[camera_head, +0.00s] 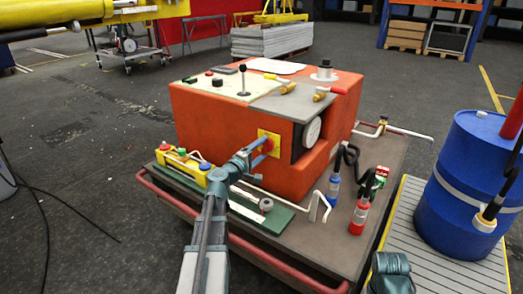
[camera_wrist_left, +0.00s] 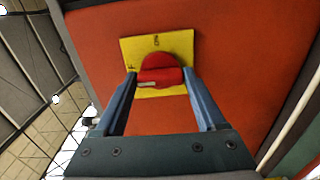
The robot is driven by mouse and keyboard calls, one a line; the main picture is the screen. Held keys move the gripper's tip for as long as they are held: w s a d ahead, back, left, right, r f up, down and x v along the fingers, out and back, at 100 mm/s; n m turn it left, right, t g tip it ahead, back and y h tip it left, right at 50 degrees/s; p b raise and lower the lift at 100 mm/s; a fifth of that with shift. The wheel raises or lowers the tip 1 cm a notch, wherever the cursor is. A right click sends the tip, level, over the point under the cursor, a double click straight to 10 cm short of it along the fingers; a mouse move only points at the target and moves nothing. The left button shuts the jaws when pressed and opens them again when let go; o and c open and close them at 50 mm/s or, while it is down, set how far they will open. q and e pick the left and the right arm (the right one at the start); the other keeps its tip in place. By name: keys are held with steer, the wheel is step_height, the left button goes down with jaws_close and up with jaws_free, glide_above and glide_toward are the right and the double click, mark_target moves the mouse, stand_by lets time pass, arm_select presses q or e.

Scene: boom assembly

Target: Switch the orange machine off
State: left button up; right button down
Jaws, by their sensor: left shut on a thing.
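The orange machine (camera_head: 220,120) stands on a dark platform in the head view. Its yellow switch plate (camera_head: 268,143) is on the near face. In the left wrist view a red rotary knob (camera_wrist_left: 160,68) sits on the yellow plate (camera_wrist_left: 180,42), which has small dark marks. A pale line shows on the knob's lower left. My left gripper (camera_head: 262,154) reaches the plate from the front. In the left wrist view its two blue fingers (camera_wrist_left: 159,75) are shut on the red knob, one on each side.
A yellow box with coloured buttons (camera_head: 183,163) and a green board (camera_head: 262,212) lie before the machine. Red and blue hose fittings (camera_head: 360,212) stand to the right. A blue barrel (camera_head: 465,185) stands farther right. A red rail (camera_head: 240,240) edges the platform.

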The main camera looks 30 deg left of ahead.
arm_select(q)
steer(key=shift+n, duration=0.3)
steer(key=o, duration=1.3)
steer(key=s, duration=0.9)
steer(key=s+a, duration=0.1)
steer(key=s, duration=0.4)
steer(key=shift+w+a, duration=0.1)
